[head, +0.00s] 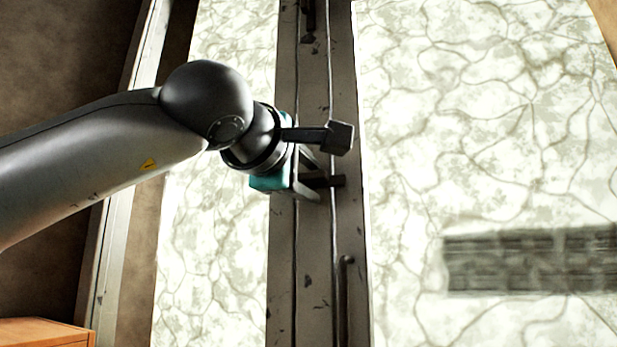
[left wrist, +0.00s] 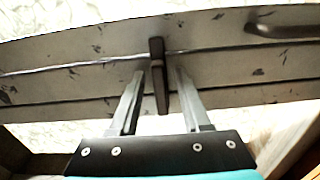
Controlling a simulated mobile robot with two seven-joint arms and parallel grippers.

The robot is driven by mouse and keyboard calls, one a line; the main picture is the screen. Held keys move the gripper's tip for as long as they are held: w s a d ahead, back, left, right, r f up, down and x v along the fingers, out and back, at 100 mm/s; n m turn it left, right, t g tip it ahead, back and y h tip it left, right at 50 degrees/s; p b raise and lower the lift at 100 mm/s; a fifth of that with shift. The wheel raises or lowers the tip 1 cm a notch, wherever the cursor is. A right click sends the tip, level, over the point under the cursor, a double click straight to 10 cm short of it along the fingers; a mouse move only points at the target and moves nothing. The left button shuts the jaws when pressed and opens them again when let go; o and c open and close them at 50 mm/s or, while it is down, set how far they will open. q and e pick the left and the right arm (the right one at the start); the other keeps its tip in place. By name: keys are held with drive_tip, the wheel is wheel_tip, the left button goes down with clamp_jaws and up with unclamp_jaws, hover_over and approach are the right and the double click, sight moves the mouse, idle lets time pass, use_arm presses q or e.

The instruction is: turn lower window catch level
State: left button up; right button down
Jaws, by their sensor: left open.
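The lower window catch (head: 337,181) is a short dark handle on the worn grey window frame (head: 312,255). In the head view it lies roughly level across the upright frame, and part of it is hidden by my left gripper (head: 314,178). My left gripper is open at the catch, with its fingers apart. In the left wrist view the catch (left wrist: 158,76) sits between the two fingertips (left wrist: 160,72), with a visible gap on each side. It runs across the frame strips there, nearly at right angles to them. My right gripper is not in view.
Another dark catch (head: 309,16) is higher on the frame. A bar handle (head: 344,295) is below; it also shows in the left wrist view (left wrist: 284,29). Patterned glass panes (head: 480,130) flank the frame. An orange box-like thing (head: 45,332) stands at lower left.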

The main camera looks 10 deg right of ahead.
use_arm(q)
drive_tip(key=b+v, duration=0.2)
drive_tip(key=v, duration=1.3)
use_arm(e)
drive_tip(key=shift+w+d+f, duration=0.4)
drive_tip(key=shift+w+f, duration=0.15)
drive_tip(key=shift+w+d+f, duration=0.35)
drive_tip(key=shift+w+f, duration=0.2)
use_arm(q)
drive_tip(key=shift+a, duration=0.1)
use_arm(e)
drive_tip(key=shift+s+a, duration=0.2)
